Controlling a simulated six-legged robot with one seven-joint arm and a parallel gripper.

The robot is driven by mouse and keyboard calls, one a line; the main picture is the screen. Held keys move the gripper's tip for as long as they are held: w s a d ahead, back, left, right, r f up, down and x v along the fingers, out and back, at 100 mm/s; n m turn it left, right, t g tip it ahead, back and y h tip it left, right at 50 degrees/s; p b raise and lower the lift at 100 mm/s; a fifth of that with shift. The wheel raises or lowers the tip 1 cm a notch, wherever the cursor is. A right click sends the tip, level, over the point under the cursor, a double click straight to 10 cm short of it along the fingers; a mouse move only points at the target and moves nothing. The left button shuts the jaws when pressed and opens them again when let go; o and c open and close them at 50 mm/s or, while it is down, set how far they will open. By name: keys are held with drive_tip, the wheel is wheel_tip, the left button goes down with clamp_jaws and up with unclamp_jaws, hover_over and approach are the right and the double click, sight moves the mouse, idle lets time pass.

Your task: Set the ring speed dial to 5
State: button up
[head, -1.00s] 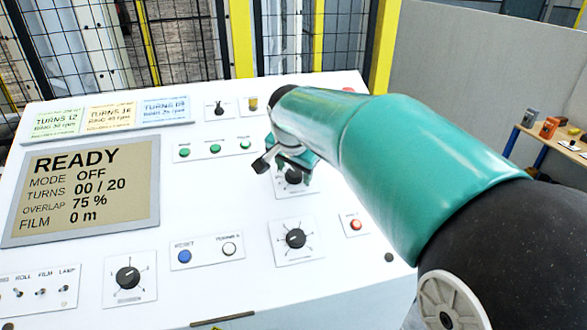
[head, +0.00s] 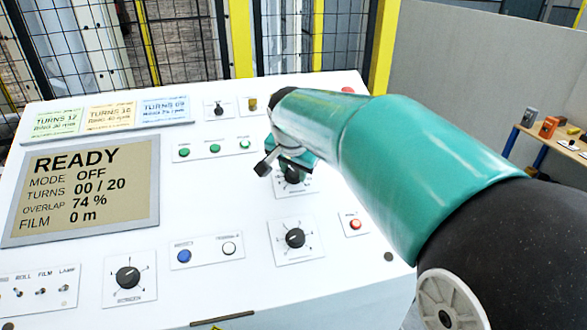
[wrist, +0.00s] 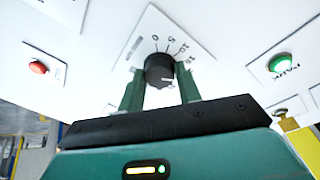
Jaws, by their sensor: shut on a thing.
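My gripper (head: 284,166) is at a black dial knob (head: 293,175) on the upper right of the white panel. In the wrist view, my two green fingers (wrist: 160,88) are shut on the sides of this knob (wrist: 159,70). Its white plate carries a printed scale on which 0, 5 and 10 can be made out. The dial's name is not readable here. The display (head: 88,187) reads READY, MODE OFF, TURNS 00 / 20, OVERLAP 74 %, FILM 0 m.
A second black dial (head: 295,238) sits below the held one, and another (head: 128,278) at lower left. A red button (head: 356,224), a blue button (head: 184,256) and green lamps (head: 214,148) are nearby. A wire fence (head: 190,50) stands behind the panel.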

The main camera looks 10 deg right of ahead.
drive_tip(key=n, duration=0.3)
drive_tip(key=shift+n, duration=0.4)
drive_tip(key=n, duration=0.3)
drive_tip(key=shift+s+n+t, duration=0.1)
drive_tip(key=shift+n+t, duration=0.3)
drive_tip(key=n+y, duration=0.1)
drive_tip(key=n, duration=0.3)
drive_tip(key=shift+d, duration=0.1)
drive_tip(key=shift+n, duration=1.8)
drive_tip(key=o, duration=1)
drive_tip(key=shift+c, duration=0.2)
drive_tip(key=shift+s, duration=0.1)
